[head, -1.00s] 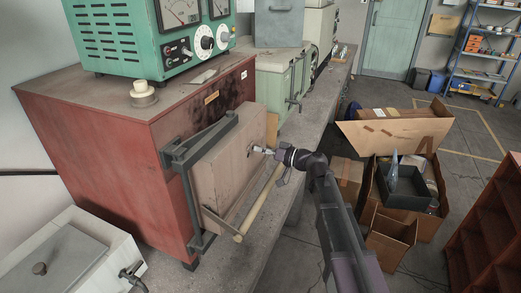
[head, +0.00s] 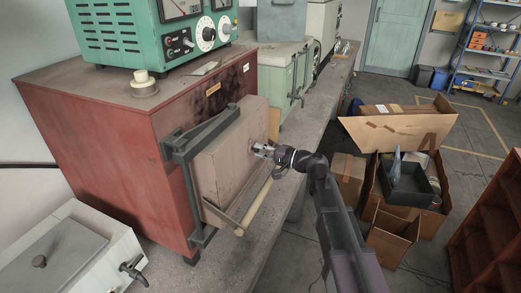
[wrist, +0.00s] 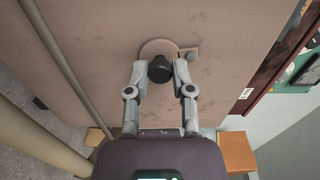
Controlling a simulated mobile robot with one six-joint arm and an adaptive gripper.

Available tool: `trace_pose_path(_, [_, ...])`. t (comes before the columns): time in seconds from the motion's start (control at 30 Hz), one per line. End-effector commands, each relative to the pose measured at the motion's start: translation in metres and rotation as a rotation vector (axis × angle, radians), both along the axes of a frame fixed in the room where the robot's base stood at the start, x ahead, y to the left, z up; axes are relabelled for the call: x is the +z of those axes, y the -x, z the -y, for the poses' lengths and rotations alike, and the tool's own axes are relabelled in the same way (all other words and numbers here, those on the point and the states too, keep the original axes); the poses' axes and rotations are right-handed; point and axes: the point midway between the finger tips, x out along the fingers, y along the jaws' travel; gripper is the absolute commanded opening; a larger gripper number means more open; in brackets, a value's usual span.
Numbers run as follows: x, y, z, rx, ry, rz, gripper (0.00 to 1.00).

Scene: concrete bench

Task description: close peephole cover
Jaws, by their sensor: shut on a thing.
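The red furnace (head: 115,120) stands on the bench with a thick pale door block (head: 225,160) on its front. In the wrist view, the peephole cover (wrist: 158,46) is a small round tan plate on the door face, with a dark knob (wrist: 160,68) in front of it and a small tab (wrist: 190,53) to its right. My gripper (wrist: 160,72) is shut on the dark knob, one finger on each side. In the head view, my gripper (head: 256,149) reaches the door face and hides the cover. The peephole itself is not visible.
A green meter unit (head: 150,40) sits on the furnace. Open cardboard boxes (head: 400,130) lie on the floor to the right.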

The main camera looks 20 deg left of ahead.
Motion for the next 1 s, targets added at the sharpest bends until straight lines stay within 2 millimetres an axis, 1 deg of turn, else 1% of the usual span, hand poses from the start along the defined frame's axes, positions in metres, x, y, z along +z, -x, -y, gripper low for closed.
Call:
trace_pose_path(0.1, [-0.0006, 0.0031, -0.0001, 0.0, -0.006, -0.079, 0.0])
trace_pose_path(0.3, [-0.0006, 0.0054, -0.0005, 0.0, -0.013, -0.166, 0.0])
trace_pose_path(0.5, [-0.0005, 0.0061, -0.0008, 0.0, -0.017, -0.2, 0.0])
trace_pose_path(0.83, [-0.0006, 0.0064, -0.0009, 0.001, -0.017, -0.203, 0.0])
trace_pose_path(0.87, [-0.0006, 0.0065, -0.001, 0.001, -0.017, -0.203, 0.33])
trace_pose_path(0.9, [-0.0006, 0.0065, -0.001, 0.001, -0.017, -0.203, 0.45])
trace_pose_path(0.97, [-0.0005, 0.0065, -0.001, 0.001, -0.017, -0.203, 0.63])
trace_pose_path(1.0, [-0.0005, 0.0065, -0.001, 0.001, -0.017, -0.203, 0.65])
